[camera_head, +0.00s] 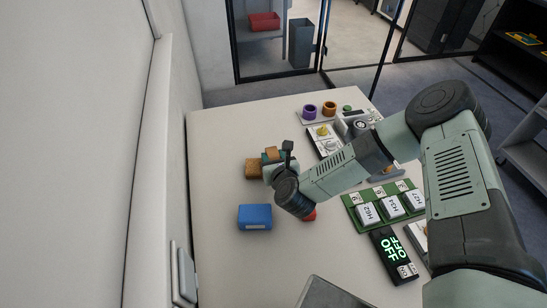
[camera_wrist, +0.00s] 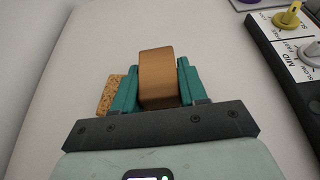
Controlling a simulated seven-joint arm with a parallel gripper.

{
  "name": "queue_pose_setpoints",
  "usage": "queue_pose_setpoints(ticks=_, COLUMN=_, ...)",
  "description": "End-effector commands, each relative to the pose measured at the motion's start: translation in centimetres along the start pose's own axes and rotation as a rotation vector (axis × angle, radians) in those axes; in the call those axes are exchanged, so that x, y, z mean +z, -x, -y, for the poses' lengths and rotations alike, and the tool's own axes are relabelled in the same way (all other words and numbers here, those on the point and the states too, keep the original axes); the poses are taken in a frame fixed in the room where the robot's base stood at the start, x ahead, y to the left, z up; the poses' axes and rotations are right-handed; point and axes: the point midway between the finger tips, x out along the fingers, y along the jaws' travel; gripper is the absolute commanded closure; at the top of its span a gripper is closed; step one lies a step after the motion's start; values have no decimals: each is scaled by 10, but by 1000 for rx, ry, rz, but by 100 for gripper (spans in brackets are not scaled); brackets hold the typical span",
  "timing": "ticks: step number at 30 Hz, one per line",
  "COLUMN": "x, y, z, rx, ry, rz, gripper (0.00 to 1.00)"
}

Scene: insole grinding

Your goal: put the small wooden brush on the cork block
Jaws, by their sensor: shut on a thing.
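The small wooden brush (camera_wrist: 157,75) is a brown wooden piece between the two teal fingers of my gripper (camera_wrist: 157,68). The gripper is shut on it. In the head view the brush (camera_head: 271,154) shows as a small brown piece at the fingertips (camera_head: 270,161). The cork block (camera_head: 252,169), tan and speckled, is on the table just left of the gripper. In the wrist view the cork block (camera_wrist: 107,95) shows to the left of the left finger, which hides part of it. I cannot tell how high the brush is above the table.
A blue box (camera_head: 255,217) lies in front of the cork block. A red thing (camera_head: 310,215) is partly hidden under my arm. A green tray of labelled white blocks (camera_head: 367,213) and a black OFF panel (camera_head: 392,255) are to the right. The table's left side is clear.

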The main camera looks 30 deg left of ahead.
Motion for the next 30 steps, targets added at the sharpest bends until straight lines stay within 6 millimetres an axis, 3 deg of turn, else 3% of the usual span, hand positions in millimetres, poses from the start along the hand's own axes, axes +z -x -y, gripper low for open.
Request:
queue_pose_setpoints(ticks=7, x=-2, y=-1, z=0, rx=-1, ry=-2, rz=0, gripper=88)
queue_pose_setpoints(ticks=8, x=-2, y=-1, z=0, rx=0, ry=-1, rz=0, gripper=55)
queue_pose_setpoints(ticks=12, x=-2, y=-1, z=0, rx=0, ry=-1, rz=0, gripper=33)
queue_pose_setpoints(ticks=23, x=2, y=1, z=0, rx=1, ry=1, rz=1, gripper=32)
queue_pose_setpoints(ticks=30, x=0, y=41, z=0, rx=2, ry=-4, rz=-3, gripper=32)
